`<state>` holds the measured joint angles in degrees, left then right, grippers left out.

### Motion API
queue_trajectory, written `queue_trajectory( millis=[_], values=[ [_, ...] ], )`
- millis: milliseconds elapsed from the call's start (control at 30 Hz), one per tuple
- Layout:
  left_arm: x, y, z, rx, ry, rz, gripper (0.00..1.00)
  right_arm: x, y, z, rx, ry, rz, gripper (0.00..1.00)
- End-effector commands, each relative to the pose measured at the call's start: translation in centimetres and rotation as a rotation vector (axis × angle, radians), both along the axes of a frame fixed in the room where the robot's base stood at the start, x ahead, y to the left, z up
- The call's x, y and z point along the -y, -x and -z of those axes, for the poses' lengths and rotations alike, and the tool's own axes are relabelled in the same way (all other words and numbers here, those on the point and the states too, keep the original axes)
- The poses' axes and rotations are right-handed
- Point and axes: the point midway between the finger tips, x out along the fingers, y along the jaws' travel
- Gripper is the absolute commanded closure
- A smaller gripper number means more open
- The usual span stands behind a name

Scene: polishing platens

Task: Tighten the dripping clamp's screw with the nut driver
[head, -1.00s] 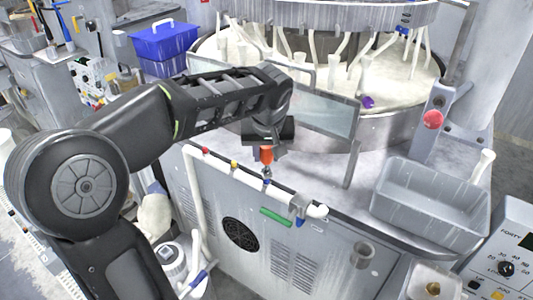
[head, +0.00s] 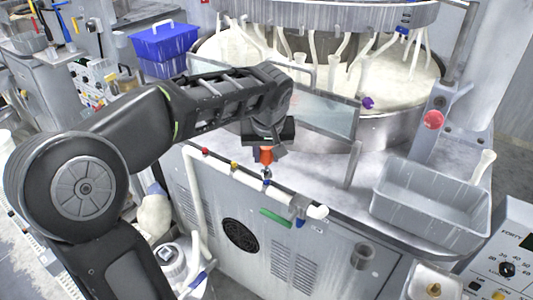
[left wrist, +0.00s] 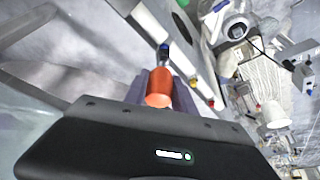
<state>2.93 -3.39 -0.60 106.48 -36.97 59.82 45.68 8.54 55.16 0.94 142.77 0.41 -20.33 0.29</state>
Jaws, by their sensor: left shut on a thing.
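My left gripper (head: 266,153) is shut on the orange handle of the nut driver (head: 266,155), which points down at the machine's front edge. In the left wrist view, the nut driver (left wrist: 160,84) sits between the fingers of the left gripper (left wrist: 163,92), and its metal shaft reaches a blue-marked clamp (left wrist: 164,48). That blue clamp (head: 267,182) is on the white pipe (head: 285,195) in the head view. Whether the socket is seated on the screw is too small to tell. Red (head: 205,151) and yellow (head: 234,165) marks are on the same pipe. My right gripper is out of view.
A grey bin (head: 432,203) stands on the right of the machine's ledge. A clear guard panel (head: 325,112) rises behind the gripper. A green handle (head: 276,218) is on the machine's front. A blue toolbox (head: 165,47) is at the back left.

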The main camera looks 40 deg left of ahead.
Motion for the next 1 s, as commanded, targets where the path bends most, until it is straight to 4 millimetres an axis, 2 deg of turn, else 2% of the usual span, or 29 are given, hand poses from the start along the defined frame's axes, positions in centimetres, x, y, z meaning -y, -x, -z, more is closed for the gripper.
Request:
queue_trajectory(
  millis=[300,667,1000],
  values=[
    [-0.01,-0.01,0.85,0.001,-0.001,0.0,1.0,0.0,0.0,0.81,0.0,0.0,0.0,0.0],
    [0.01,-0.01,-0.05,0.0,0.0,0.0,1.0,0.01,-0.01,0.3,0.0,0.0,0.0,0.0],
    [0.01,-0.01,-0.08,0.0,0.0,0.0,1.0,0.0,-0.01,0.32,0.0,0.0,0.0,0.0]
  ],
)
